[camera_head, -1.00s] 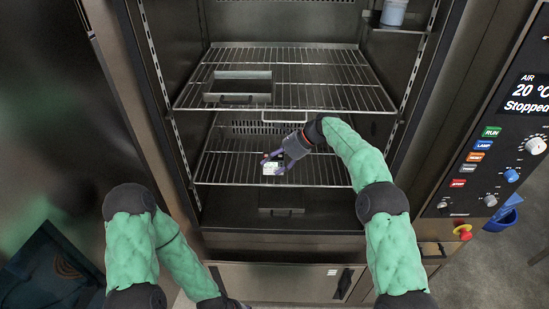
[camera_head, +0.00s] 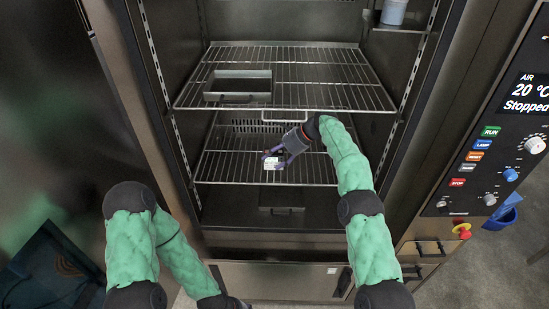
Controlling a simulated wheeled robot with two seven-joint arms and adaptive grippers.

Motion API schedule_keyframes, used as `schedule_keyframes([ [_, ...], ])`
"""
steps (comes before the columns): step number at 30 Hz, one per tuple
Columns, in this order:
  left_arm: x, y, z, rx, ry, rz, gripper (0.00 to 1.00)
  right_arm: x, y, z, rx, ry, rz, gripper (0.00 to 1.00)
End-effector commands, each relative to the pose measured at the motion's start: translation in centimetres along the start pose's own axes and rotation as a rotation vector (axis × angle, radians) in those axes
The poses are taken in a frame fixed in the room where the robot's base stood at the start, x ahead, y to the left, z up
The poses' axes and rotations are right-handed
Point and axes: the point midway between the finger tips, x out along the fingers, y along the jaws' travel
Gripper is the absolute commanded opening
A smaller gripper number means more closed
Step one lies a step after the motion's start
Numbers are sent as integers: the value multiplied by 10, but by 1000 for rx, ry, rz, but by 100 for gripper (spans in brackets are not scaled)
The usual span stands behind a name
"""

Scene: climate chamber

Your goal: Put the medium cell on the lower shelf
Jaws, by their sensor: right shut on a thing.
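The medium cell (camera_head: 273,163) is a small block with a white label, seen inside the chamber at the level of the lower shelf. My right gripper (camera_head: 275,154) is shut on it, reaching in from the right below the upper shelf. The lower shelf (camera_head: 225,168) is a wire rack. I cannot tell whether the cell touches its wires. My left arm hangs low at the left, outside the chamber, and its gripper is not clearly visible.
The upper wire shelf (camera_head: 310,96) carries a grey metal tray (camera_head: 238,98) at its left and lies above my right forearm. The control panel (camera_head: 500,150) is on the right. Both sides of the lower shelf look clear.

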Motion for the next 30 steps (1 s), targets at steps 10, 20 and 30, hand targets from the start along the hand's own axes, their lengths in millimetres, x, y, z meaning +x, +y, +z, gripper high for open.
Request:
schedule_keyframes([
  [10, -4, 1, 0, 0, 1, 0, 54, -1, -1, 1, -3, -2, -4, 6],
  [20, -2, 1, 0, 0, 1, 0, 54, 1, 0, -1, -1, 0, -2, 86],
  [30, -9, 3, 0, 0, 1, 0, 54, -20, -1, -3, 2, 0, -3, 86],
])
